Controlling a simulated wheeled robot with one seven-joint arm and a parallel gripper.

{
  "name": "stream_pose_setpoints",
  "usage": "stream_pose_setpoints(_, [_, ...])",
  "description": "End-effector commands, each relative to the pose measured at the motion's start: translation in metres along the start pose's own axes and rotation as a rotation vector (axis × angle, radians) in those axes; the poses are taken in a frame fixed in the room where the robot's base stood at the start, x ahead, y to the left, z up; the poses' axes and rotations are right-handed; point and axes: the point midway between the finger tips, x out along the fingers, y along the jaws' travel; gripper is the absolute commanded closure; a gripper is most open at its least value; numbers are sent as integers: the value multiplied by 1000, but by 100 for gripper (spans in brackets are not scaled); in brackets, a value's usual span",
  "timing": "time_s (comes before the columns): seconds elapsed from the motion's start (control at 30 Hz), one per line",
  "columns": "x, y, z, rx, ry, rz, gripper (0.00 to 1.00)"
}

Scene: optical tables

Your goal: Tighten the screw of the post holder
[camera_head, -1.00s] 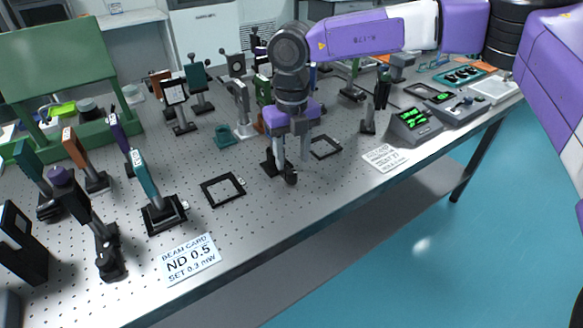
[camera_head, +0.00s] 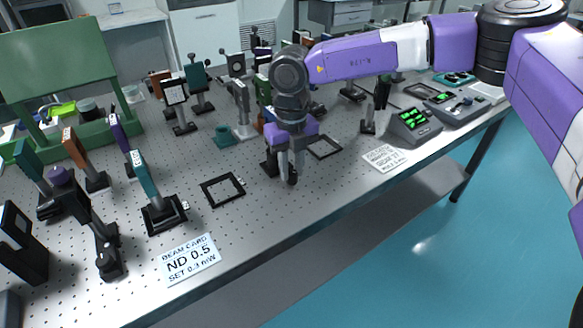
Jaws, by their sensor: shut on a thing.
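My gripper (camera_head: 289,172) points down at the middle of the optical table, near its front edge. Its fingers are closed low over a small dark post holder (camera_head: 270,165), which shows only in part behind and left of the fingers. I take it to be gripping the holder's screw, but the screw itself is hidden by the fingers. The purple gripper body covers whatever stands above the holder.
A black square frame (camera_head: 223,190) lies flat to the left, and another (camera_head: 323,147) lies just right of my gripper. A teal plate on a mount (camera_head: 160,202) stands further left. A "BEAM CARD ND 0.5" card (camera_head: 190,260) lies in front. Meters (camera_head: 414,124) stand at right.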

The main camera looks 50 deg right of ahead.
Motion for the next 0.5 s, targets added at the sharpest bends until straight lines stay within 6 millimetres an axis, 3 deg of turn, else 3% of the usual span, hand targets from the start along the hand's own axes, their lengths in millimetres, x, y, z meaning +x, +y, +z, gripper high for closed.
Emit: stream_pose_setpoints(0.5, [0,0,-1,-137,4,0,100])
